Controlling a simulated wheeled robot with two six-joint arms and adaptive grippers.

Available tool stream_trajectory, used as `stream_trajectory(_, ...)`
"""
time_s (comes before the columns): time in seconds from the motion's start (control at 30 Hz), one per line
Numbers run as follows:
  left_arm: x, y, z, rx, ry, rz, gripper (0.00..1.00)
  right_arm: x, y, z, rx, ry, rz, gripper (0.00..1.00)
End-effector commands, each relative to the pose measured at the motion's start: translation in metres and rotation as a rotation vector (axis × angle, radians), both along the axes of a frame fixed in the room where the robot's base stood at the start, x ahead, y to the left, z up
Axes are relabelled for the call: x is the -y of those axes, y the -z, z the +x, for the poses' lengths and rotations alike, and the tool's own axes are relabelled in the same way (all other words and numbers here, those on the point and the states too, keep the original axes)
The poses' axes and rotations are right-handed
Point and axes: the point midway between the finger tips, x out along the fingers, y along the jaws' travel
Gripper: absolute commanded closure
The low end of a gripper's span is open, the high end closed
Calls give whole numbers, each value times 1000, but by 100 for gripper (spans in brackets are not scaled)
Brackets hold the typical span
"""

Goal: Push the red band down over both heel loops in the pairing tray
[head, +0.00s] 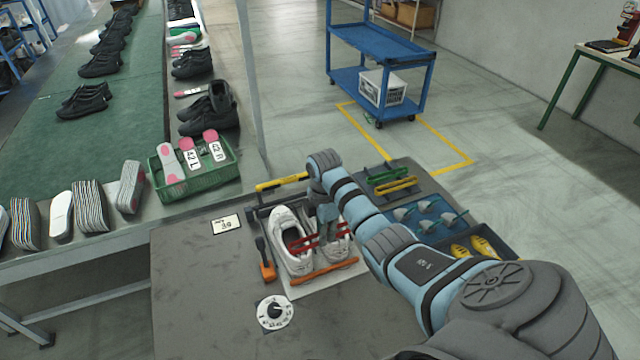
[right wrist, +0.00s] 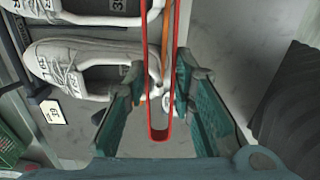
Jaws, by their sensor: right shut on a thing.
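Two white shoes, the left one (head: 291,245) and the right one (head: 338,250), stand side by side in the pairing tray (head: 352,268). My right gripper (head: 326,236) is above the shoes and partly covers the right one. It is shut on the red band (head: 302,244), a narrow loop that crosses above the shoes. In the right wrist view the band (right wrist: 160,136) runs between the fingers (right wrist: 158,90), and a white shoe (right wrist: 85,68) lies to the left. The heel loops cannot be made out. My left gripper is out of view.
An orange-handled tool (head: 267,270) and a white dial (head: 275,313) are left of and in front of the tray. Blue bins (head: 432,220) stand to the right, partly behind my arm. A green crate (head: 195,185) holds insoles. The table's front left is clear.

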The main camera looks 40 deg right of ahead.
Motion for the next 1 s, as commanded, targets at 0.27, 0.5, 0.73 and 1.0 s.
stream_trajectory(0.27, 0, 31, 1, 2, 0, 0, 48, -1, 27, 1, 0, -2, 0, 90)
stream_trajectory(0.5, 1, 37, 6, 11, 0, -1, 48, -2, 40, 1, -1, -1, 1, 90)
stream_trajectory(0.73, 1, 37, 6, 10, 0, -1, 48, -2, 43, 1, 0, -1, 0, 90)
stream_trajectory(1.0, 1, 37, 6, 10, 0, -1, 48, -2, 42, 1, 0, 0, 0, 90)
